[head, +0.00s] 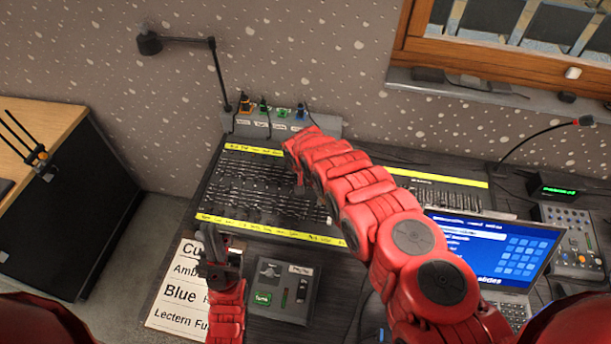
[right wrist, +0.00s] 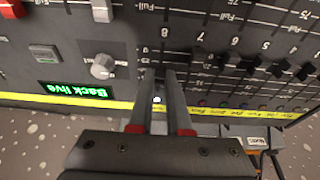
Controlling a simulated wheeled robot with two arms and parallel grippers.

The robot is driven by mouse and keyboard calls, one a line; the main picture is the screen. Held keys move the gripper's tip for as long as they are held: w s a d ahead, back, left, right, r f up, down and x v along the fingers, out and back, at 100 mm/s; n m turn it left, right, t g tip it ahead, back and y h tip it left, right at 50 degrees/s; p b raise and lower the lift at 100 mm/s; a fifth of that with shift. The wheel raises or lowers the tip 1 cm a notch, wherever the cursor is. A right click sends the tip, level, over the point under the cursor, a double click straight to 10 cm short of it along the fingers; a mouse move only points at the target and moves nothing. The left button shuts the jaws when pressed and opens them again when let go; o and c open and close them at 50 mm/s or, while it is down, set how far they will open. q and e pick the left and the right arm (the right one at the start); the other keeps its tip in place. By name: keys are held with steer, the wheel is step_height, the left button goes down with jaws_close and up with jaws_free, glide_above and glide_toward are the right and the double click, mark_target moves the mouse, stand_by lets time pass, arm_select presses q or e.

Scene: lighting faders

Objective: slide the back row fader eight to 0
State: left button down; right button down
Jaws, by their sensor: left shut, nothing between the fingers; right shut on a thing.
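The lighting desk (head: 268,181) has rows of black faders between yellow label strips. In the right wrist view, upside-down numbers mark the back row columns (right wrist: 232,43), with the 8 (right wrist: 164,32) just ahead of my fingers. My right gripper (right wrist: 160,73) is shut on the fader eight cap, which is largely hidden between the fingertips. Neighbouring fader caps (right wrist: 229,60) stand to the right of it. In the head view my right arm hides much of that hand. My left gripper (head: 215,240) is shut and empty, in front of the desk's near edge.
A "Back live" display (right wrist: 76,90) and a grey knob (right wrist: 103,66) sit left of my right fingers. A printed sheet (head: 180,290), a small control box (head: 280,290), a laptop (head: 490,250) and a mixer (head: 575,240) lie around the desk.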

steer(key=shift+s+a+r+p, duration=0.15)
steer(key=shift+s+p, duration=0.3)
steer(key=shift+p, duration=0.5)
steer(key=shift+s+a+f+p, duration=0.15)
steer(key=shift+s+p, duration=0.35)
steer(key=shift+p, duration=0.3)
steer(key=shift+s+f+p, duration=0.1)
steer(key=shift+s+p, duration=0.4)
steer(key=shift+p, duration=0.25)
steer(key=c, duration=1.1)
jaws_free()
step_height(320, 180, up, 3)
steer(key=shift+f+p, duration=0.2)
steer(key=shift+p, duration=1.05)
